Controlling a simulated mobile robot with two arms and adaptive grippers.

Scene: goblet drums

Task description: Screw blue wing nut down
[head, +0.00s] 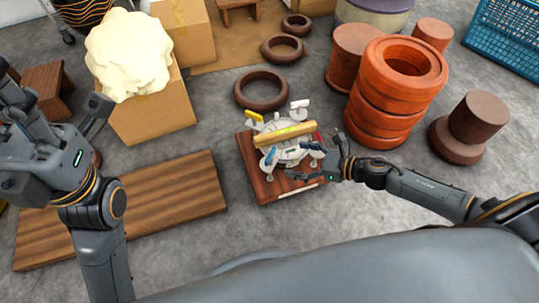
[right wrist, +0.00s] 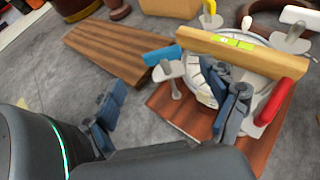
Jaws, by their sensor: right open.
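The blue wing nut (head: 269,158) tops a pale post at the near left of a round metal fixture on a wooden board (head: 250,154). It also shows in the right wrist view (right wrist: 163,55). My right gripper (head: 307,161) is open at the fixture's near right side. In the right wrist view its fingers (right wrist: 180,95) are spread wide, with the blue nut apart from them, beyond the gap. One finger overlaps the fixture near the red wing nut (right wrist: 283,100). My left gripper (head: 50,92) is open and empty at the far left, away from the fixture.
A wooden bar with a green level vial (right wrist: 230,50) lies across the fixture. Yellow (right wrist: 210,10) and white (right wrist: 296,15) wing nuts stand beyond it. A wooden plank (head: 150,205) lies left. Stacked orange rings (head: 375,120) stand right; a brown ring (head: 261,90) lies behind.

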